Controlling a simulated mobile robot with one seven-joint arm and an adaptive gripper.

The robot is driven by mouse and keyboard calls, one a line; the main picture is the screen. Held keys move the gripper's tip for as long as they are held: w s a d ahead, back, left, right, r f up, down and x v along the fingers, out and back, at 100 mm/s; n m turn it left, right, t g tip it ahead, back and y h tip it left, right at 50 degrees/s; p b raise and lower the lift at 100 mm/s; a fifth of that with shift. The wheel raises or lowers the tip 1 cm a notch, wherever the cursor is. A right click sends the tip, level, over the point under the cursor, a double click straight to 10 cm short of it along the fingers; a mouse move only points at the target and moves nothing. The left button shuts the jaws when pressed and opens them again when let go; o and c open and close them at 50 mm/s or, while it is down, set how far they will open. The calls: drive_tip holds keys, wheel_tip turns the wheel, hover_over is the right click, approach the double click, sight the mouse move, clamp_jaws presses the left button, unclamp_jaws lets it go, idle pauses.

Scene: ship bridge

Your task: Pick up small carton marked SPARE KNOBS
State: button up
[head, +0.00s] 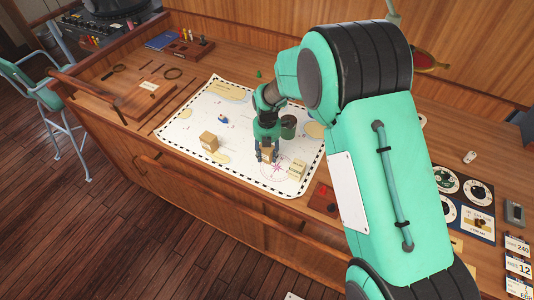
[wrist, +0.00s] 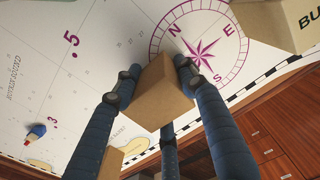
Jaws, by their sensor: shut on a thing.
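My gripper (head: 267,152) is over the chart and shut on a small plain brown carton. In the wrist view my gripper's fingers (wrist: 155,82) press on both sides of the held carton (wrist: 150,95). No lettering shows on its visible faces, so I cannot read whether it is marked SPARE KNOBS. I cannot tell whether it touches the chart. A second carton (head: 297,169) stands to its right; in the wrist view this carton (wrist: 280,22) shows letters starting "BU". A third carton (head: 209,141) stands to the left, its marking unreadable.
The white chart (head: 190,125) lies on the wooden desk. A dark green cup (head: 288,126) stands close behind and right of my gripper. A small blue and red item (wrist: 36,131) lies on the chart. A dial panel (head: 463,195) is at the right. The chart's left part has free room.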

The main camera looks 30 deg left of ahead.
drive_tip(key=shift+r, duration=0.1)
drive_tip(key=shift+r, duration=0.35)
wheel_tip(320, 180, up, 3)
drive_tip(key=shift+r, duration=0.1)
drive_tip(key=s+d, duration=0.3)
drive_tip(key=s, duration=0.1)
drive_tip(key=s+d, duration=0.4)
drive_tip(key=s+d+r, duration=0.1)
drive_tip(key=s+d, duration=0.2)
drive_tip(key=s, duration=0.1)
drive_tip(key=shift+d, duration=0.4)
drive_tip(key=shift+w, duration=0.1)
